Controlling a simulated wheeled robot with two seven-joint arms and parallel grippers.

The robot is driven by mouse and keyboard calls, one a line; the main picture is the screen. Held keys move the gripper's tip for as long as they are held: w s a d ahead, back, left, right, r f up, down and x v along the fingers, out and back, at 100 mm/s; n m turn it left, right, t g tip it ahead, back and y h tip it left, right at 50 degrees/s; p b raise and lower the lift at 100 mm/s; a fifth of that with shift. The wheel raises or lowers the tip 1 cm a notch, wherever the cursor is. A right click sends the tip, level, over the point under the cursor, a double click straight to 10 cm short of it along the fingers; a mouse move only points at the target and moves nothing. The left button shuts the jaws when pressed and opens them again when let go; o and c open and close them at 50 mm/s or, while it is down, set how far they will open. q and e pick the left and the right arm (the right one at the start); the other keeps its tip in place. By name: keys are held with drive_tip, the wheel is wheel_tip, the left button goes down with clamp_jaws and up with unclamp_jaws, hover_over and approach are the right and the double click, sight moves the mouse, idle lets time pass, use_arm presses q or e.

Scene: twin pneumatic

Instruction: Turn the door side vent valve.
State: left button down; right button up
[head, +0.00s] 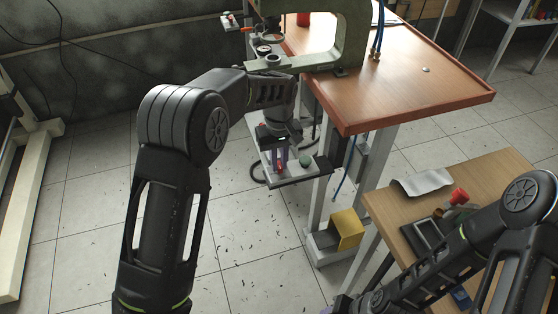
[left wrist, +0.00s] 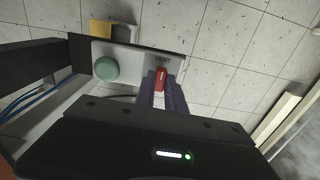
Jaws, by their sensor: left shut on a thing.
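The vent valve is a small red handle (left wrist: 161,78) below the word VENT on a light panel (left wrist: 110,49). It also shows as a red spot (head: 281,166) in the head view, on the bracket at the near side of the press table. My left gripper (left wrist: 162,84) is shut on the red handle, with its purple fingers on both sides of it. In the head view the left gripper (head: 282,158) reaches down to the panel. A green round button (left wrist: 105,68) sits beside the valve. My right arm is at the lower right; its gripper is mostly cut off by the bottom edge.
The wooden press table (head: 420,85) with a green press frame (head: 350,35) stands behind the panel. Another red and green panel (head: 235,20) is at the far side. A yellow pedal box (head: 347,228) is on the floor. A low wooden bench (head: 480,170) holds small items at right.

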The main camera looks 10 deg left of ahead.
sight(279, 164)
idle(0.4)
use_arm(q)
drive_tip(key=c, duration=1.4)
unclamp_jaws()
wheel_tip(279, 164, up, 8)
drive_tip(key=shift+f, duration=0.1)
